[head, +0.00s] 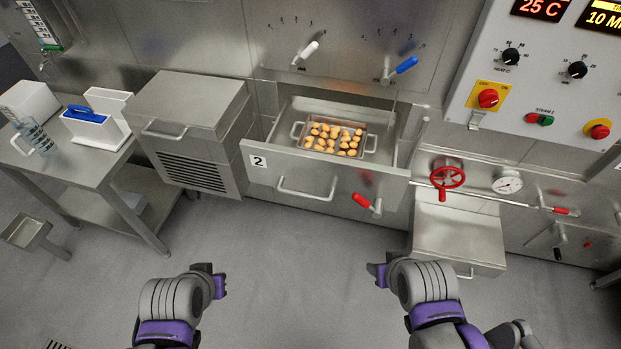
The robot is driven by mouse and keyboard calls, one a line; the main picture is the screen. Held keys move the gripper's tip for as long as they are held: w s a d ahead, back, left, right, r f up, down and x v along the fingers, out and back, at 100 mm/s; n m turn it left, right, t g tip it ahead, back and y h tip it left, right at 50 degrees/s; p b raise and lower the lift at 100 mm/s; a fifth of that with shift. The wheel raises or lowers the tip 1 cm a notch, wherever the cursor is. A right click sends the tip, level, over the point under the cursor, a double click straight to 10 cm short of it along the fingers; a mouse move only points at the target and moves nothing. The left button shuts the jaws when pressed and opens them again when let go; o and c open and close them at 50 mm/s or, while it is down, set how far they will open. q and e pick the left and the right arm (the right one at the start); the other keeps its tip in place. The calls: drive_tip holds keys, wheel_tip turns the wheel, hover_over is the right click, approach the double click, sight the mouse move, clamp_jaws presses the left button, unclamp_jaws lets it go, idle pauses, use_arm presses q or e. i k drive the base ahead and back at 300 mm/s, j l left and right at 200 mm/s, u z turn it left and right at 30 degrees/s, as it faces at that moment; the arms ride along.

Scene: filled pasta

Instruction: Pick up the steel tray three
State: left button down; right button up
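A steel tray (365,152) with handles at its left and right ends sits inside an open drawer (292,174) marked 2. Several golden filled pasta pieces (335,137) lie in the tray. No number shows on the tray itself. My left gripper (216,281) is low in the head view, in front of and left of the drawer. My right gripper (377,273) is in front of the drawer, below its right part. Both are well apart from the tray and hold nothing that I can see. Their finger gaps are not clear.
A vented steel cabinet (197,172) and side table (62,167) stand left. Floor in front is clear.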

sight(344, 138)
drive_tip(key=i+l+u, duration=0.1)
drive_tip(key=l+u, duration=0.15)
drive_tip(key=l, duration=0.45)
drive_tip(key=l+u, duration=0.3)
drive_tip(key=l, duration=0.35)
drive_tip(key=i+l, duration=0.15)
drive_tip(key=i, duration=0.35)
